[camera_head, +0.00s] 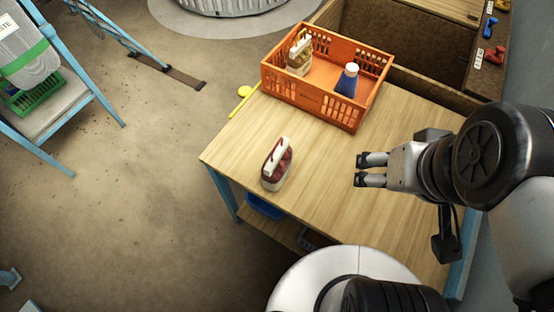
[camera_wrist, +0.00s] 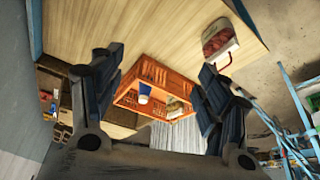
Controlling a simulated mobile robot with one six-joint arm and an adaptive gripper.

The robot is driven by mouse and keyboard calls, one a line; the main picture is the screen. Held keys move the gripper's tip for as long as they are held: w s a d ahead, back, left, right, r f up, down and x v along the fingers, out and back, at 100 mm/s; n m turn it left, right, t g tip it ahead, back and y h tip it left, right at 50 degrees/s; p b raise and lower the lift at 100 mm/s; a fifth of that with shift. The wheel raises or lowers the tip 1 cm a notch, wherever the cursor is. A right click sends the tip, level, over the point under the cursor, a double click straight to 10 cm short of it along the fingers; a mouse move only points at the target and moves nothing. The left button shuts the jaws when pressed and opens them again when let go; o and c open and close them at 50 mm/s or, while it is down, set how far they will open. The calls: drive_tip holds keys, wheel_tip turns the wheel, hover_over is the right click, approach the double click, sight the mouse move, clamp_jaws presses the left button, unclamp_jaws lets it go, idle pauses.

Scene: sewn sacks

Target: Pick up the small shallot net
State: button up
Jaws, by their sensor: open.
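The small shallot net (camera_head: 277,166) stands on the wooden table near its left front edge. It is dark red with a white top band and a reddish handle. In the wrist view the shallot net (camera_wrist: 217,43) shows at the upper right, beyond my right-hand finger. My gripper (camera_head: 361,170) is open and empty, to the right of the net and clear of it. In the wrist view both fingers of my gripper (camera_wrist: 155,90) stand wide apart with nothing between them close by.
An orange crate (camera_head: 310,101) at the back of the table holds a pale net bag (camera_head: 300,56) and a blue bottle with a white cap (camera_head: 347,82). A yellow tool (camera_head: 244,94) lies by the left edge. The tabletop (camera_head: 318,182) between net and gripper is clear.

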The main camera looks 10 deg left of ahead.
drive_tip(key=shift+o, duration=0.5)
drive_tip(key=shift+f, duration=0.1)
drive_tip(key=n+t+h+p, duration=0.1)
drive_tip(key=n+t+h, duration=0.8)
drive_tip(key=n, duration=2.3)
approach(277, 157)
drive_tip(key=w+d+f+t+y, duration=0.1)
drive_tip(key=w, duration=0.2)
drive_tip(key=w+d+f+t+y+b, duration=0.1)
drive_tip(key=w+d, duration=0.1)
drive_tip(key=w, duration=0.1)
drive_tip(key=w+d+f+t+y+b, duration=0.1)
drive_tip(key=w+d, duration=0.1)
drive_tip(key=w, duration=0.1)
drive_tip(key=shift+w+d+f+t, duration=0.15)
drive_tip(key=shift+w+f+t, duration=0.1)
drive_tip(key=shift+f+t, duration=0.1)
drive_tip(key=shift+c, duration=0.4)
